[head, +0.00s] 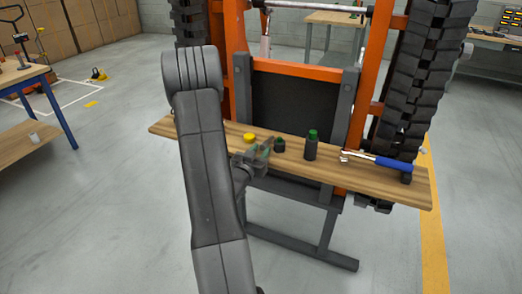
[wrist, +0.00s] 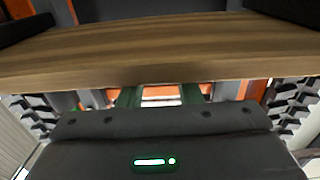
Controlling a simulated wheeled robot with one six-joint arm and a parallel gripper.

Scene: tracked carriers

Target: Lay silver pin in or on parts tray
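My gripper (head: 262,150) is at the front edge of the wooden shelf in the head view, low and close to the board. In the wrist view its two green fingers (wrist: 160,96) stand apart with only orange and grey background between them, so it is open and empty. I cannot clearly make out the silver pin. A small grey piece (head: 249,137) lies on the shelf just behind my gripper, but I cannot tell what it is. No parts tray can be made out in either view.
The wooden shelf (head: 390,185) holds a yellow round piece (head: 249,137), dark green-topped containers (head: 310,148) and a blue-handled tool (head: 393,164). Orange posts (head: 360,100) and black tracks (head: 425,75) stand behind. A blue-legged table (head: 25,75) is at left. Floor at right is clear.

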